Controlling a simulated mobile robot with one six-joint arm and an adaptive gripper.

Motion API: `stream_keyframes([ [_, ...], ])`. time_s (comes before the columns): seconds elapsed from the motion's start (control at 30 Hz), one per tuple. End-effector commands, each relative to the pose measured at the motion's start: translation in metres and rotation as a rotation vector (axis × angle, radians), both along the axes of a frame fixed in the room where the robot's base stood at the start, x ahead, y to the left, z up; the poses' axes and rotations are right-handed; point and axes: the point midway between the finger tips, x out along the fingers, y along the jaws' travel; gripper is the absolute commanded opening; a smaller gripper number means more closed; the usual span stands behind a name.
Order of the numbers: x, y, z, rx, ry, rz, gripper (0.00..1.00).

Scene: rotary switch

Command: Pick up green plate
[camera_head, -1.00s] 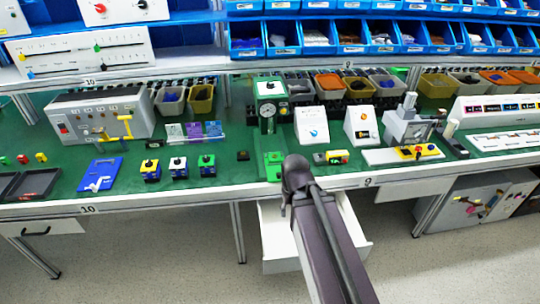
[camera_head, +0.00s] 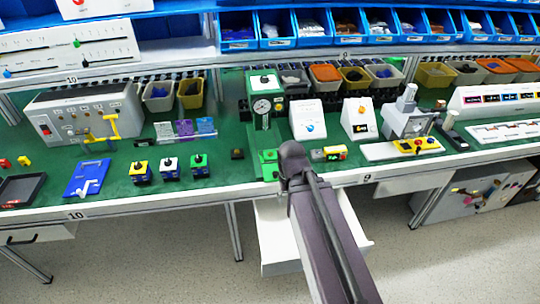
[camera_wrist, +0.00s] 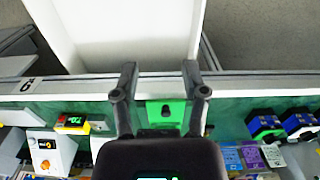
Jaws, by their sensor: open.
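The green plate (camera_head: 268,157) lies at the front edge of the green-topped bench, below a gauge stand, just left of my arm's end. In the wrist view the green plate (camera_wrist: 166,111) has a dark knob on it and shows between the two fingers. My gripper (camera_wrist: 159,76) is open and empty, with its fingertips over the bench's front edge. I cannot tell its height above the plate. In the head view my arm hides the gripper.
A white drawer (camera_head: 276,240) stands open below the bench edge, under my arm. The gauge stand (camera_head: 262,106) rises behind the plate.

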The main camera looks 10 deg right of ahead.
Motion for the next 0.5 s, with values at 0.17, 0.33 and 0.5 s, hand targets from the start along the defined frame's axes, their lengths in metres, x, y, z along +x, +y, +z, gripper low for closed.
stream_keyframes([
  [0.17,0.000,0.000,0.000,0.000,0.000,0.000,0.57],
  [0.33,0.005,0.000,0.001,0.000,-0.007,0.000,1.00],
  [0.5,0.031,0.001,0.006,0.000,-0.046,0.000,1.00],
])
